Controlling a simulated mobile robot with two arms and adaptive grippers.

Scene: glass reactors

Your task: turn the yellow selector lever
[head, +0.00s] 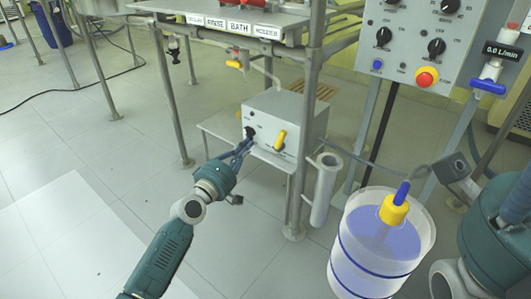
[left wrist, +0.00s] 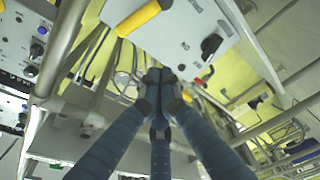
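The yellow selector lever (head: 281,140) is on the front of a grey box (head: 290,107), right of a black knob (head: 250,132). In the left wrist view the lever (left wrist: 138,18) is at the top, left of the black knob (left wrist: 211,45). My left gripper (head: 247,147) is in front of the box's left side, near the knob in the head view and left of the lever. In the left wrist view its three fingers (left wrist: 160,85) meet at the tips with nothing between them, apart from the lever.
The box sits on a low shelf (head: 215,128) inside a metal frame with upright posts. A bucket of bluish liquid (head: 350,245) stands at front right. A control panel (head: 420,45) with knobs and a red button is at upper right.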

